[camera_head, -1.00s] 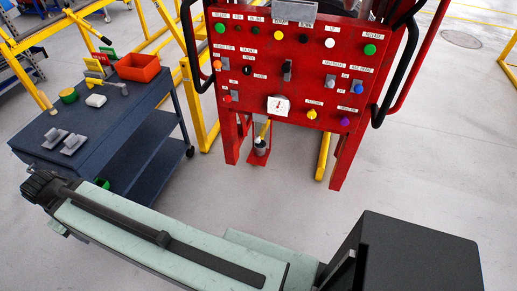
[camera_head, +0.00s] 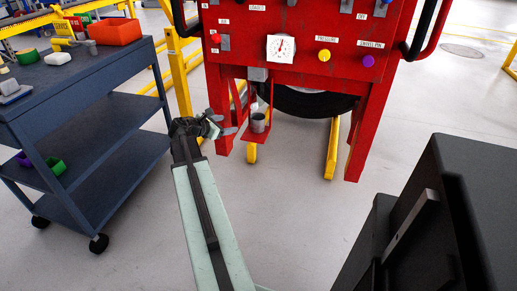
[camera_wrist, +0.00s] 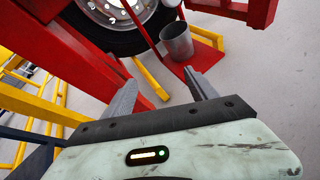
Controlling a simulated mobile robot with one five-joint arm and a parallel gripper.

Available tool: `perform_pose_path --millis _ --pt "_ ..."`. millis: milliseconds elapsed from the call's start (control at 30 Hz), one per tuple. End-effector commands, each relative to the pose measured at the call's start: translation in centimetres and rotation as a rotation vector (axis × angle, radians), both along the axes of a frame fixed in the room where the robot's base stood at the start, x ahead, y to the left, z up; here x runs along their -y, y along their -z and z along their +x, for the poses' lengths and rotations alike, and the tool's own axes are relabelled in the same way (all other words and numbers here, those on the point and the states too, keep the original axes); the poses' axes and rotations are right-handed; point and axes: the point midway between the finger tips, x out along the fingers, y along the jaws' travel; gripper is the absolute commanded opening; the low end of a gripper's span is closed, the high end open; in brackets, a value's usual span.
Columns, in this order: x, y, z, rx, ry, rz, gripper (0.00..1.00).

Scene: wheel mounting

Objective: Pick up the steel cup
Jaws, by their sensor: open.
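The steel cup (camera_head: 258,123) stands on a small red shelf (camera_head: 252,137) low under the red panel in the head view. In the wrist view the cup (camera_wrist: 177,43) is a grey cylinder on the red shelf (camera_wrist: 205,58), beyond my fingertips. My gripper (camera_wrist: 158,82) is open and empty, its two fingers apart. The cup lies ahead of the gap, nearer the right finger's side, and no contact shows. In the head view my gripper (camera_head: 225,125) is left of the cup, close to the panel's left leg.
The red control panel (camera_head: 300,60) stands on red legs above the shelf. A wheel with a black tyre (camera_head: 308,102) sits behind it. Yellow bars (camera_head: 332,150) run along the floor. A dark blue cart (camera_head: 88,105) with bins stands left. Floor in front is clear.

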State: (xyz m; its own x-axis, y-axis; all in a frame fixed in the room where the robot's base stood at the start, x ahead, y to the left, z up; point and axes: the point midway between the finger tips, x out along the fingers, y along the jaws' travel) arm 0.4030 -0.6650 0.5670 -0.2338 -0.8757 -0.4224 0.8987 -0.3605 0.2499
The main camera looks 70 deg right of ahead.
Motion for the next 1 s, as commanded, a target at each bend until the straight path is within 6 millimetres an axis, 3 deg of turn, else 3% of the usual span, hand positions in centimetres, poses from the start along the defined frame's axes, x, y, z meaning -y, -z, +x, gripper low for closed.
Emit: perform_pose_path --millis 33,133,233,767,1000 --pt "2.1 2.8 -2.1 -0.076 -0.003 -0.019 0.67" --pt "4.7 3.2 -5.0 -0.204 -0.018 -0.042 0.67" --pt "5.8 3.1 -6.5 -0.273 -0.024 -0.052 0.67" --pt "8.8 3.6 -7.8 -0.291 -0.028 -0.052 0.67" --pt "12.3 5.0 -9.1 -0.289 -0.024 -0.052 0.67"
